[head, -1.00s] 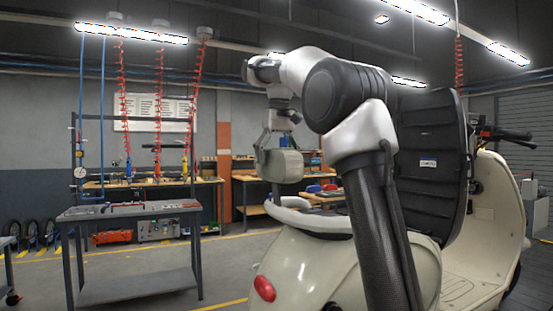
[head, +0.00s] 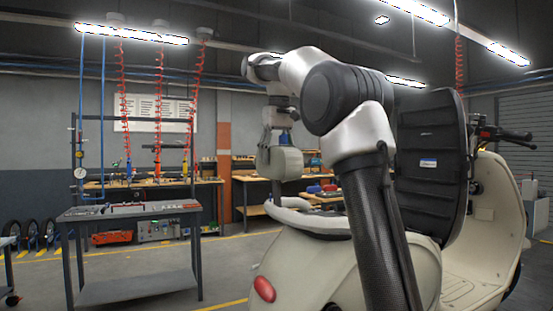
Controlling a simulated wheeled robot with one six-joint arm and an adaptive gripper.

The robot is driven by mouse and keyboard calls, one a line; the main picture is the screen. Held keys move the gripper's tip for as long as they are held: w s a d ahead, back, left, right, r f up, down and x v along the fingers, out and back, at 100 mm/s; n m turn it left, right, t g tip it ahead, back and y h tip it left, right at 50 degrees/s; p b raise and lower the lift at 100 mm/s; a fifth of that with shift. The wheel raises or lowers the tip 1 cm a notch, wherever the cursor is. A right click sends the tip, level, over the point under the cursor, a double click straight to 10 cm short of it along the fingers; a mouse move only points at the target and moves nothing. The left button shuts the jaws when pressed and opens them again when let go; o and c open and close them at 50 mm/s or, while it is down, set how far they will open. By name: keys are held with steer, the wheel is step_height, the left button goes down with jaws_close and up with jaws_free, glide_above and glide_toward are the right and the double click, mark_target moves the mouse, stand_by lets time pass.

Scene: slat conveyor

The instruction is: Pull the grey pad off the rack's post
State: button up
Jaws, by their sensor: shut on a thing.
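The grey pad (head: 281,163) is a rounded, light grey block near the middle of the head view. It is above the rear rack (head: 318,222) of a cream scooter. The rack's dark post (head: 276,192) shows just under the pad. I cannot tell whether the pad's underside is still around the post top or just clear of it. My gripper (head: 276,143) comes down from above and is shut on the pad's upper part. The fingertips are partly hidden against the pad.
The scooter's raised dark seat (head: 428,165) stands close to the right of my arm. The scooter body (head: 305,270) lies below. A grey metal table (head: 130,210) stands at left, with workbenches behind. Open floor lies between table and scooter.

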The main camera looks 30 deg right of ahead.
steer(key=shift+r, duration=0.7)
steer(key=shift+r, duration=0.1)
